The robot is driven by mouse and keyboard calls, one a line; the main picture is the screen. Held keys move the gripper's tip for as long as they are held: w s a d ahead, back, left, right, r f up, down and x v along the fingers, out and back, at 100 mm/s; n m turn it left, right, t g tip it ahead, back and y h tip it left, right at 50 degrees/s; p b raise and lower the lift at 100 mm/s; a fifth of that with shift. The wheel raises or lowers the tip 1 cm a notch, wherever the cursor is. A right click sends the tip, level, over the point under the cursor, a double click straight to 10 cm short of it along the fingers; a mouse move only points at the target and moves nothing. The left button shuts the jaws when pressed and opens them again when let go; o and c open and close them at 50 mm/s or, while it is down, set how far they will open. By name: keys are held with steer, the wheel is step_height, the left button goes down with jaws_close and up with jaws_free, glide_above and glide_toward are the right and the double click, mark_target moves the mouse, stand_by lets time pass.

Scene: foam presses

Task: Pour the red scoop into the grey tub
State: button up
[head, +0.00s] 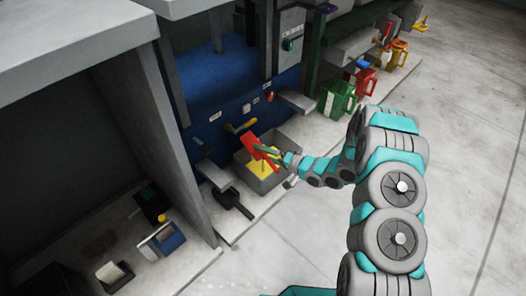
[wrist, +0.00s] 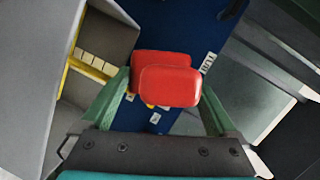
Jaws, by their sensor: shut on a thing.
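The red scoop (head: 257,146) is above the grey tub (head: 288,165) in the head view, tilted. My gripper (head: 277,157) is shut on it. Something yellow (head: 262,167) shows inside the tub below the scoop; I cannot tell if it is loose material. In the wrist view the red scoop (wrist: 168,85) sits between the two green fingers of my gripper (wrist: 165,100). The scoop's inside is hidden, so I cannot tell what it holds.
A blue press panel (head: 215,95) stands behind the tub. A black-handled tool (head: 232,199) lies left of the tub. Green (head: 337,98), red (head: 366,82) and yellow (head: 397,52) jugs stand further right. The floor at right is clear.

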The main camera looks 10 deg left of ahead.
steer(key=shift+d+r+m+y+p, duration=0.15)
steer(key=shift+m+y+p, duration=0.15)
steer(key=shift+p, duration=0.4)
steer(key=shift+w+m+y+p, duration=0.15)
steer(key=shift+m+y+p, duration=0.15)
steer(key=shift+m+p, duration=0.3)
steer(key=shift+w+d+f+m+t+y+b, duration=0.2)
steer(key=shift+d+m+t+y+b, duration=0.2)
steer(key=shift+m, duration=0.7)
steer(key=shift+w+d+f+m+t+y+b, duration=0.2)
steer(key=shift+m+y, duration=0.35)
steer(key=shift+m, duration=0.55)
steer(key=shift+w+d+f+m+t+y+b, duration=0.15)
steer(key=shift+w+d+m+t+y+b, duration=0.2)
steer(key=shift+m, duration=0.75)
steer(key=shift+r, duration=0.1)
